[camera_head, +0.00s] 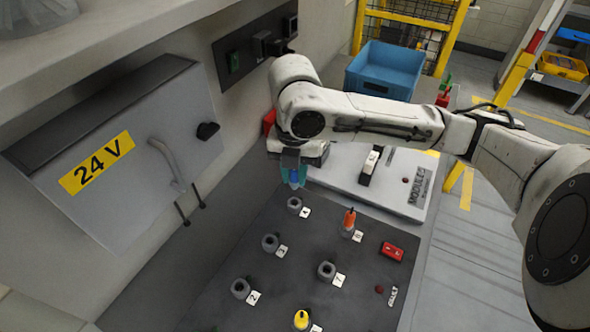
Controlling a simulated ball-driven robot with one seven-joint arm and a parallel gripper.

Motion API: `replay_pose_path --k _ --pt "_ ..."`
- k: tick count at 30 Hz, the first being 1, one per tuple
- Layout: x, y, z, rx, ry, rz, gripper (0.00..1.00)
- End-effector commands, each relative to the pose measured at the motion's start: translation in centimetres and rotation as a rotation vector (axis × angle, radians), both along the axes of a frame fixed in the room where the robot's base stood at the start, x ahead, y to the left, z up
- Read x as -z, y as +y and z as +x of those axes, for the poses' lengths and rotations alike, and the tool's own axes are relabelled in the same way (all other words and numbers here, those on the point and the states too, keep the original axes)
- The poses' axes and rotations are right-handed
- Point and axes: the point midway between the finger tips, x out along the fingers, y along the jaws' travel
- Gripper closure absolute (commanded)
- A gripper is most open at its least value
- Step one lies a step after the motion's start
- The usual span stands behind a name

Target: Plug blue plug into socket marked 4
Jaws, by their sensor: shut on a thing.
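My gripper (293,179) points down near the far left edge of the dark socket panel (305,243). It is shut on the blue plug (294,175), which shows as a small blue patch between the teal fingers. The socket marked 4 (294,203) is a grey round socket just below the gripper in the picture, with its white label (305,213) at its lower right. The socket looks empty. The plug appears above it and apart from it; I cannot tell the exact gap or alignment.
An orange plug (349,218) and a yellow plug (301,319) stand in other sockets. Empty sockets include those marked 3 (270,243) and 2 (241,287). A grey 24 V cabinet (115,150) stands left, and a white module (385,181) lies behind the panel.

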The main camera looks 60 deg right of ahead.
Motion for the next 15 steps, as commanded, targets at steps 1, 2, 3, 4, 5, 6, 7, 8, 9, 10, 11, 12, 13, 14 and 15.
replay_pose_path --k 1,2,3,4,5,6,7,8,9,10,11,12,13,14,15 --pt "0.8 0.0 0.0 0.000 0.000 0.000 1.00" --pt "1.1 0.0 0.0 0.000 0.000 0.001 1.00" --pt "1.5 0.0 0.0 0.001 0.000 0.000 1.00" --pt "1.8 0.0 0.0 0.001 0.000 0.000 1.00" --pt "2.0 0.0 0.0 0.001 0.000 0.000 1.00" --pt "2.4 0.0 0.0 0.001 0.000 0.000 1.00" --pt "2.7 0.0 0.0 0.001 0.000 0.000 1.00" --pt "2.9 0.0 0.0 0.001 0.000 0.000 1.00" --pt "3.3 0.0 0.0 0.001 0.000 0.000 1.00" --pt "3.5 0.0 0.0 0.001 -0.001 0.000 1.00" --pt "3.7 0.0 0.0 0.001 -0.001 0.000 1.00" --pt "3.9 0.0 0.0 0.001 -0.001 0.000 1.00" --pt "4.1 0.0 0.0 0.001 -0.001 -0.001 1.00" --pt "4.2 0.0 0.0 0.001 -0.001 -0.001 1.00" --pt "4.3 0.0 0.0 0.001 -0.001 -0.001 1.00"
